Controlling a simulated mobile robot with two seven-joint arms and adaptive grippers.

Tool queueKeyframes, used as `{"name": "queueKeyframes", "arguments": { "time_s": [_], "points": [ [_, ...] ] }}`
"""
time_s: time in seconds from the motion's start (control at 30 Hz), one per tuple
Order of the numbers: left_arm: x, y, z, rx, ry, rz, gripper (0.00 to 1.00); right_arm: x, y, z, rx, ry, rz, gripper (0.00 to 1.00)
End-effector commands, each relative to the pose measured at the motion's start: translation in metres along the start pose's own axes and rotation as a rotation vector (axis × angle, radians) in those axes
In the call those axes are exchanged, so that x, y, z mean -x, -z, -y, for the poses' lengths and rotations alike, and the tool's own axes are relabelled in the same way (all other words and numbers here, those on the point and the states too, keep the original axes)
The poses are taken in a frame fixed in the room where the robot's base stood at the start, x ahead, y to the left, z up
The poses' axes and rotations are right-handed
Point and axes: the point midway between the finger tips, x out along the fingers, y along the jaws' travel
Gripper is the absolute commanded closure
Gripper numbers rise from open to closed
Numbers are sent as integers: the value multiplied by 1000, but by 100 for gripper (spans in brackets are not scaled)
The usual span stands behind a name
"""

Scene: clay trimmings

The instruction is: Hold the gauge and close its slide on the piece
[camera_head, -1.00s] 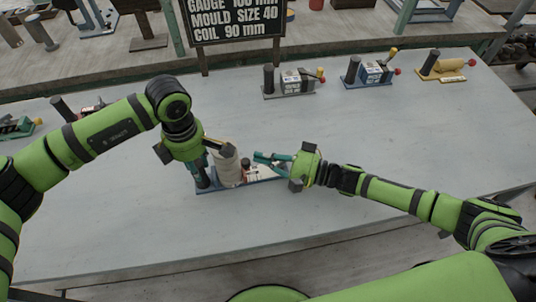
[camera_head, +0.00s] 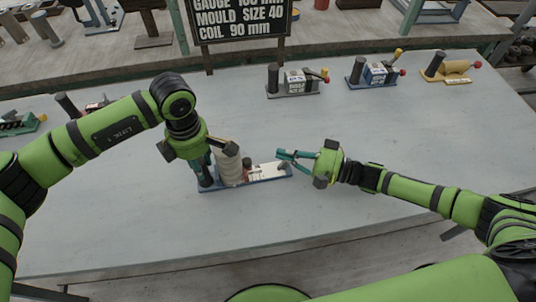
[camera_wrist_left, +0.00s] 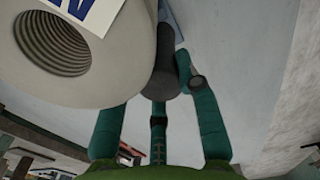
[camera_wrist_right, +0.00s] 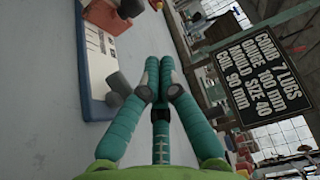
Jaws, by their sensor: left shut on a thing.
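The gauge (camera_head: 270,178), a blue base with a white-topped slide part (camera_head: 266,171) and a dark end post (camera_head: 205,180), lies on the table. The cream cylindrical piece (camera_head: 230,168) stands at the gauge beside the post; its threaded hole shows in the left wrist view (camera_wrist_left: 70,45). My left gripper (camera_head: 205,170) is shut on the dark post (camera_wrist_left: 165,70), beside the piece. My right gripper (camera_head: 281,158) is shut and empty just beyond the gauge's right end. In the right wrist view its tips (camera_wrist_right: 160,75) are apart from the gauge's grey handle (camera_wrist_right: 121,85). Contact between slide and piece is unclear.
Similar gauges in grey (camera_head: 292,84), blue (camera_head: 373,73) and yellow (camera_head: 447,70) stand at the back right; more lie at the left. A black sign (camera_head: 240,20) stands behind the table. The table's front and right are clear.

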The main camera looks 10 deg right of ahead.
Motion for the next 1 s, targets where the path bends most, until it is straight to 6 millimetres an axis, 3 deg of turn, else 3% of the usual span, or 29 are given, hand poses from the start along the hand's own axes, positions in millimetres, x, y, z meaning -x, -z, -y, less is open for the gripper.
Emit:
{"name": "queueKeyframes", "arguments": {
  "time_s": [0.1, 0.3, 0.5, 0.77, 0.8, 0.83, 1.0],
  "points": [
    [0, -1, 0, 0, -2, 4, 100, 30, 0, -2, -1, -6, -2, 100],
    [0, -1, 0, -1, -2, 4, 100, 63, 0, -1, -1, -2, -1, 100],
    [0, -1, 0, -1, -2, 4, 100, 76, 0, 0, 0, 0, -1, 100],
    [0, -1, 0, -1, -1, 4, 100, 77, 0, 0, 0, 0, -1, 100],
    [0, -1, 0, -1, -1, 4, 52, 77, 0, 0, 0, 0, -1, 100],
    [0, -1, 0, -1, -1, 4, 41, 77, 0, 0, 0, 0, -1, 100],
    [0, -1, 0, -1, -1, 2, 41, 77, 0, 0, 0, 0, -1, 100]
  ]
}}
